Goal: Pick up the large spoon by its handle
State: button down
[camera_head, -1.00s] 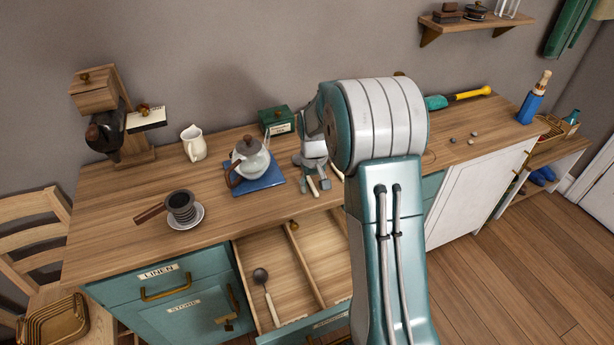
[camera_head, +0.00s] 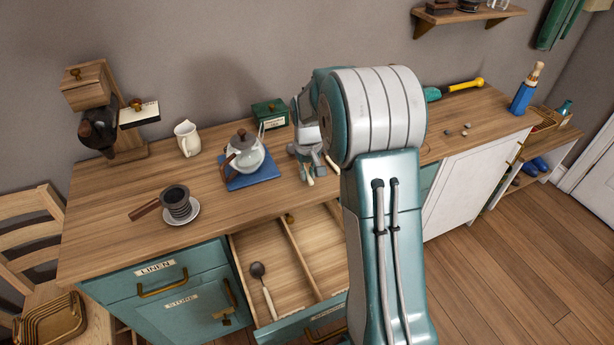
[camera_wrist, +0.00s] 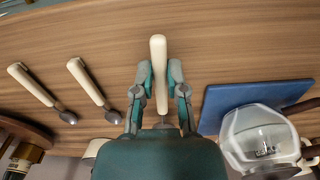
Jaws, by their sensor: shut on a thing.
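My gripper (camera_wrist: 160,78) is shut on the cream handle of a spoon (camera_wrist: 158,50). The handle sticks out past the fingertips, and the spoon's bowl end is mostly hidden by the gripper body. I cannot tell whether this spoon touches the counter. Two more cream-handled spoons lie to the left in the wrist view, a nearer one (camera_wrist: 88,82) and a farther one (camera_wrist: 34,86). In the head view my gripper (camera_head: 308,160) is over the counter, partly hidden by my arm. Another spoon (camera_head: 264,291) lies in the open drawer.
A glass teapot (camera_head: 246,157) stands on a blue mat (camera_head: 238,183), close to my gripper. A green box (camera_head: 271,116) stands behind. The open drawer (camera_head: 262,252) juts out below. A cup (camera_head: 178,203) and a white jug (camera_head: 187,138) stand to the left.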

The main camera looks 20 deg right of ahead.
jog(key=s+a+r, duration=0.2)
jog(key=s+r, duration=0.3)
jog(key=s, duration=0.1)
jog(key=s+a+r, duration=0.2)
jog(key=s+r, duration=0.4)
jog(key=s, duration=0.1)
jog(key=shift+s+a, duration=0.15)
jog(key=shift+a, duration=0.1)
